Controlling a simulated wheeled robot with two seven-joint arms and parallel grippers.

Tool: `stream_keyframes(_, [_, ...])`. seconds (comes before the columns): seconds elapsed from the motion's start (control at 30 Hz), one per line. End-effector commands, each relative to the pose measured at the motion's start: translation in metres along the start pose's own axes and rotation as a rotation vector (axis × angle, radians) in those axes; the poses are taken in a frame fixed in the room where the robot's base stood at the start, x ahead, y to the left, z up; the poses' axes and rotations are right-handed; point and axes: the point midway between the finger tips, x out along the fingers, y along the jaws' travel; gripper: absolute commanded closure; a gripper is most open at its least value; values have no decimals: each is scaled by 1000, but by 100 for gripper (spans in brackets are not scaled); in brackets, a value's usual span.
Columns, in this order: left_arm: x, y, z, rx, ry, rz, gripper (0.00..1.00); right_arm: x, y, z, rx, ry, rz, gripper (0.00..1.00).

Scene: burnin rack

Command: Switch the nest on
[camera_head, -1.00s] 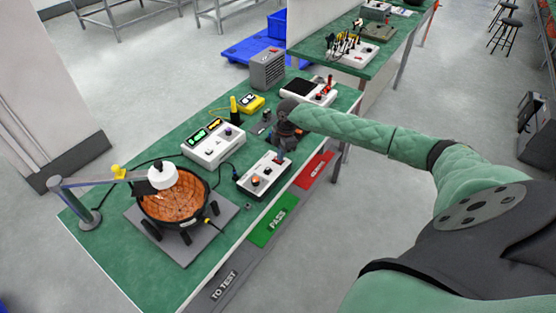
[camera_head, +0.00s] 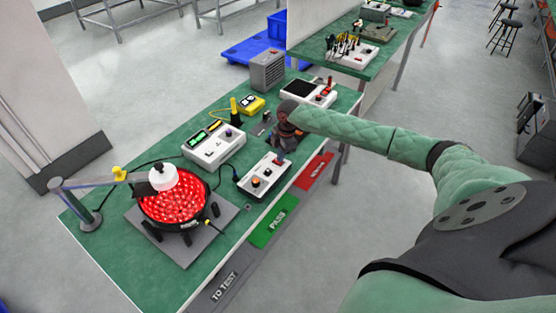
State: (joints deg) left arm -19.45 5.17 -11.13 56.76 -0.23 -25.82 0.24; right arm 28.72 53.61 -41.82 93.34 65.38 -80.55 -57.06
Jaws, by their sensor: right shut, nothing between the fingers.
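A round black-rimmed nest (camera_head: 172,202) sits on a grey plate at the left of the green bench, and its inside glows bright red. My right gripper (camera_head: 281,157) is shut and empty, pointing down at the far right end of this box. Its fingertips seem to be at or just above the box top; I cannot tell whether they touch. The gripper hides that end of the box, so any switch there is hidden. My left gripper is not in view.
A white-capped lamp (camera_head: 163,176) on an arm hangs over the nest. A white meter with green displays (camera_head: 213,145), a yellow meter (camera_head: 251,104) and a grey box (camera_head: 267,70) stand behind. Green PASS (camera_head: 274,224) and red trays line the front edge.

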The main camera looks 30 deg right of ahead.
Motion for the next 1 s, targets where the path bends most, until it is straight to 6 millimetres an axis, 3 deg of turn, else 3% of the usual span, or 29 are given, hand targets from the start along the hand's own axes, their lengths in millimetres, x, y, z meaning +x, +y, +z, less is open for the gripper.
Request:
stream_keyframes(0.8, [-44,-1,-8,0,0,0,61,-55,0,-8,0,0,0,100])
stream_keyframes(1.0, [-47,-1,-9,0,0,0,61,-59,0,-9,0,0,0,100])
